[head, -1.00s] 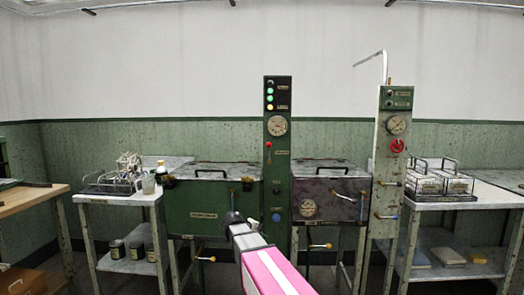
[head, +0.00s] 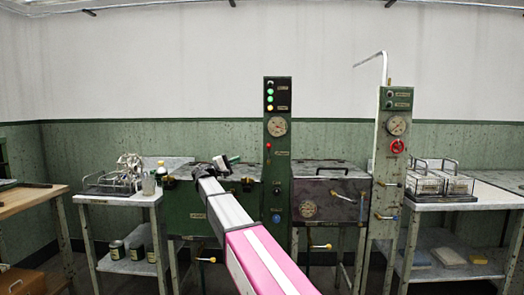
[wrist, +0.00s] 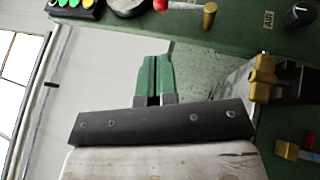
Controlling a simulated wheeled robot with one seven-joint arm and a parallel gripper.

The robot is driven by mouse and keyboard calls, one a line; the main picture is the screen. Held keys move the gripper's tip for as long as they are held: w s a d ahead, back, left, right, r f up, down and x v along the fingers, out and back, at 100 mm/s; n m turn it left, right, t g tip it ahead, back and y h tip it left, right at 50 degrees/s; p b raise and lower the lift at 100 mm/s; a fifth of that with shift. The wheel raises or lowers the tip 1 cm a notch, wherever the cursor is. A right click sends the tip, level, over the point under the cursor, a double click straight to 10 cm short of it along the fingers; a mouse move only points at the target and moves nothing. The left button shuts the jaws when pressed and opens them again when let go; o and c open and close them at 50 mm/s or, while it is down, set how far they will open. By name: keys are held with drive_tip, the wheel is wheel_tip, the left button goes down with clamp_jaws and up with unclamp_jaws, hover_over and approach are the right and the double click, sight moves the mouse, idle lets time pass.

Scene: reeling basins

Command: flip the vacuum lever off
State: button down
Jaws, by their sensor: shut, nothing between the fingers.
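A small lever with a red knob (head: 268,147) is on the green control column, below its round gauge; its label is too small to read, so I cannot confirm that it is the vacuum lever. The red knob (wrist: 174,4) and its brass part show at the top of the wrist view, cut by the edge. My gripper (head: 235,159) is raised in front of the green basin, left of the column and apart from the lever. In the wrist view, its green fingers (wrist: 155,60) are together with nothing between them.
The column (head: 278,180) also carries lit lamps (head: 270,99), a gauge (head: 277,126) and a blue button (head: 276,218). In the wrist view, a black knob (wrist: 299,16) and brass fitting (wrist: 263,75) are at the right. A dark basin (head: 330,185) stands right of the column.

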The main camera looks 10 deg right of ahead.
sight(268, 147)
drive_tip(key=x, duration=1.4)
idle(0.4)
drive_tip(key=d+y, duration=0.1)
drive_tip(key=m+y, duration=0.1)
drive_tip(key=d+m+g+y, duration=0.1)
drive_tip(key=shift+s+d+r, duration=0.35)
drive_tip(key=shift+s+r, duration=0.05)
drive_tip(key=shift+s+d+f+m+y, duration=0.35)
drive_tip(key=shift+d+f+m+y, duration=0.7)
drive_tip(key=shift+y, duration=0.95)
drive_tip(key=shift+s+d+f+m+y, duration=0.35)
drive_tip(key=shift+d+f+m+y, duration=0.25)
drive_tip(key=shift+d+y, duration=1.15)
drive_tip(key=shift+s+d+f+m+y, duration=0.4)
drive_tip(key=shift+d+f+m+y, duration=0.45)
drive_tip(key=shift+y, duration=1.4)
drive_tip(key=shift+d+f, duration=0.15)
drive_tip(key=shift+f, duration=0.05)
